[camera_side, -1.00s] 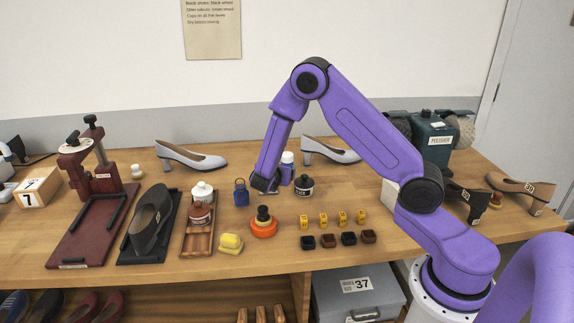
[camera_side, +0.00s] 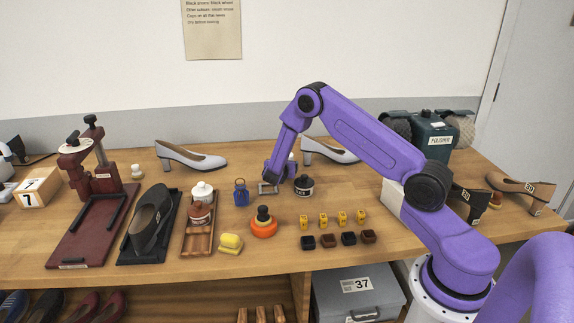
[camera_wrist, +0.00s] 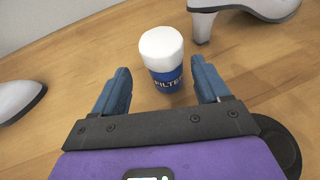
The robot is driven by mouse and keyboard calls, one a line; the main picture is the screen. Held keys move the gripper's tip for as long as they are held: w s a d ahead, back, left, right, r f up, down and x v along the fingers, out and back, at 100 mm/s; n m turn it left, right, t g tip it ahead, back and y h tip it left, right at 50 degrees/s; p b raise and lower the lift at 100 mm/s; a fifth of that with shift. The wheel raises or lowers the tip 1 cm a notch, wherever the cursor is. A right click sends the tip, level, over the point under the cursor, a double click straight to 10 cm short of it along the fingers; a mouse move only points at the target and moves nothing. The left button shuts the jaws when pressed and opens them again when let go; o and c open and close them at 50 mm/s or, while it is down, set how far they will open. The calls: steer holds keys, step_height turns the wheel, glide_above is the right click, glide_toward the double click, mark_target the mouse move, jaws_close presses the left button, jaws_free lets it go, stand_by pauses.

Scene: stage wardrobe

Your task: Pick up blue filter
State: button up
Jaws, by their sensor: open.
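The blue filter (camera_wrist: 165,75) is a small blue container with a white top and the word FILTER on its side. In the wrist view it stands upright on the wooden bench, just ahead of and between the fingertips. My gripper (camera_wrist: 162,82) is open, with one blue finger to each side and a gap to the filter. In the side view my gripper (camera_side: 280,183) is low over the bench at the back. There the filter is mostly hidden behind my gripper.
A dark round jar (camera_side: 304,185) stands right beside my gripper. A silver heeled shoe (camera_side: 330,151) is behind it to the right, another (camera_side: 190,157) to the left.

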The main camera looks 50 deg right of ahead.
steer(key=shift+s+x, duration=0.15)
steer(key=shift+x, duration=1.2)
steer(key=shift+s+x, duration=0.15)
steer(key=shift+x, duration=1.2)
steer(key=shift+d+f, duration=0.1)
steer(key=c, duration=1.1)
